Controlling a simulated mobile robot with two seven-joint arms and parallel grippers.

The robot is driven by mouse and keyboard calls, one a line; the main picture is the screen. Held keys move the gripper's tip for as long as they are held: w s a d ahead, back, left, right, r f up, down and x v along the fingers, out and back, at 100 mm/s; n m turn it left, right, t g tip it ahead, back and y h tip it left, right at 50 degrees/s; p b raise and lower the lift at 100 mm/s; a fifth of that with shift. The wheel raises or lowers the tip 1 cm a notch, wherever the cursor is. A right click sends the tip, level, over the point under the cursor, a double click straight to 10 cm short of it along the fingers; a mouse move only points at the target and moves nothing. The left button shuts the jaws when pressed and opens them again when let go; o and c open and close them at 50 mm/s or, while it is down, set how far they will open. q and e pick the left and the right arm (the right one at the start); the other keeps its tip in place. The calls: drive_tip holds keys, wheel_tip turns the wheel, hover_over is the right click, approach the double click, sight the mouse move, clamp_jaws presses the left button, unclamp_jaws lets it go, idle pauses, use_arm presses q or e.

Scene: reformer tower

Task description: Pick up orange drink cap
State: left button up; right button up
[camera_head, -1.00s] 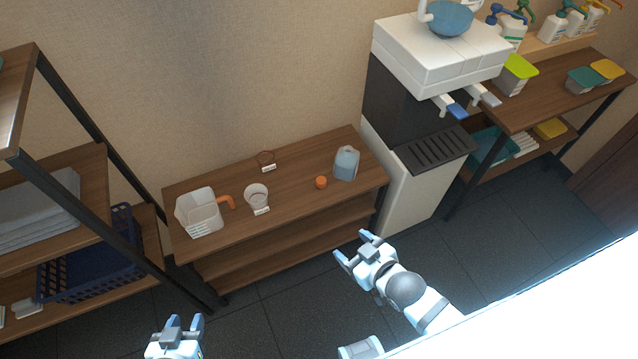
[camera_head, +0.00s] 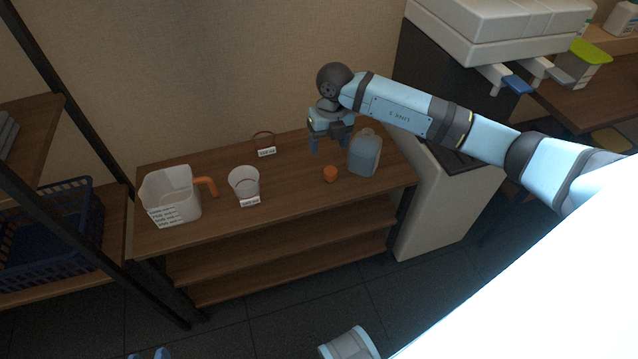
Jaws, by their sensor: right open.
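The orange drink cap (camera_head: 330,174) sits on the wooden table top (camera_head: 290,196), just left of a translucent blue-grey jug (camera_head: 365,153). My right gripper (camera_head: 329,148) is open and empty above the table, pointing down, a little above and behind the cap in the picture. It is apart from the cap. Only the fingertips of my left gripper (camera_head: 149,354) show at the bottom edge, so its opening is unclear.
A clear pitcher with an orange handle (camera_head: 172,196) and a clear cup (camera_head: 244,182) stand left on the table. A small ring with a label (camera_head: 265,145) lies at the back. A white and dark machine (camera_head: 450,196) stands right. A dark shelf post (camera_head: 70,150) is at the left.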

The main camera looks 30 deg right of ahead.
sight(331, 170)
drive_tip(key=shift+h, duration=0.4)
drive_tip(key=f, duration=0.3)
drive_tip(key=d+f+b, duration=0.1)
drive_tip(key=f, duration=0.4)
drive_tip(key=shift+w+d+f+b, duration=0.25)
drive_tip(key=shift+w+f+b, duration=0.1)
drive_tip(key=shift+w, duration=0.05)
drive_tip(key=f, duration=0.1)
drive_tip(key=f+b, duration=0.1)
drive_tip(key=f, duration=0.1)
drive_tip(key=shift+w+d+f, duration=0.2)
drive_tip(key=shift+w+f, duration=0.05)
drive_tip(key=shift+w, duration=0.1)
drive_tip(key=shift+f, duration=0.6)
use_arm(q)
drive_tip(key=shift+w+d+r+t+h, duration=0.55)
drive_tip(key=shift+d+r+t, duration=0.1)
drive_tip(key=shift+r, duration=0.15)
use_arm(e)
drive_tip(key=c, duration=1)
